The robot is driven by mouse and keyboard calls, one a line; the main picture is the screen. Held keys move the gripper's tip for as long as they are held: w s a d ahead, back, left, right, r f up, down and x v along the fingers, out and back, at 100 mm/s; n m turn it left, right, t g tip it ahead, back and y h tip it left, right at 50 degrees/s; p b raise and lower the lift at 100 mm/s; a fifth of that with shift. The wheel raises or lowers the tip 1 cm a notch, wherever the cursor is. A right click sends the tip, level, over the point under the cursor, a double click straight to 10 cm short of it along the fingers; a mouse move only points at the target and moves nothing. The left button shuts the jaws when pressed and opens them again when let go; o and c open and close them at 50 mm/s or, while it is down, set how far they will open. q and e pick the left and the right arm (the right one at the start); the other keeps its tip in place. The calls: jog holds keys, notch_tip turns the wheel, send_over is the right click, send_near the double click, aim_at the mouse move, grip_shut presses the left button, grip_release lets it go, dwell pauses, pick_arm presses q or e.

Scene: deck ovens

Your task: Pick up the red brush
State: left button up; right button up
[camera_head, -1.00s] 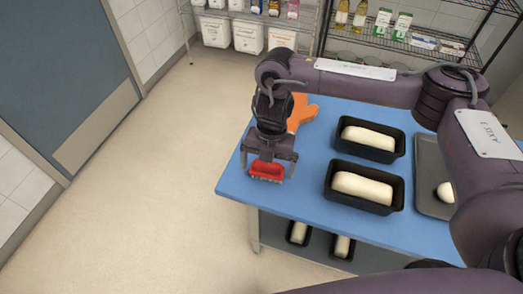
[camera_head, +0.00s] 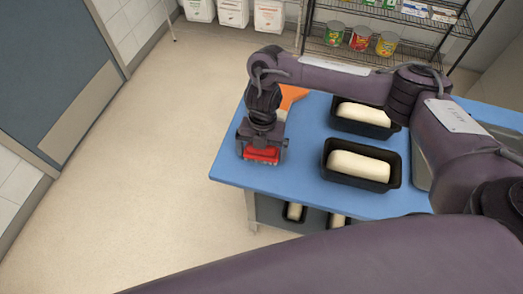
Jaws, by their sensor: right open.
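The red brush (camera_head: 262,155) lies on the blue table (camera_head: 300,185) near its left corner. Its bristles show along the front edge. My right gripper (camera_head: 261,150) points down over the brush, with its fingers at either side of it. The gripper is open, and its body hides the back of the brush. I cannot tell whether the fingers touch it. My left gripper is not in view.
Two black loaf pans with pale dough, a near one (camera_head: 363,182) and a far one (camera_head: 370,130), stand right of the brush. An orange item (camera_head: 293,94) lies behind my gripper. More pans (camera_head: 293,213) sit on the lower shelf. Floor left of the table is clear.

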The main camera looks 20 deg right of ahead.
jog(key=c, duration=0.8)
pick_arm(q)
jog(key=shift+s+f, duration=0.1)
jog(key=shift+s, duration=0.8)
pick_arm(e)
jog(key=shift+o, duration=0.2)
jog(key=shift+r, duration=0.1)
jog(key=shift+w+r, duration=0.1)
jog(key=shift+r, duration=0.3)
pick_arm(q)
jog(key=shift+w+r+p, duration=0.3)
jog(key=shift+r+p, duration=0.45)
pick_arm(e)
notch_tip(320, 180, up, 19)
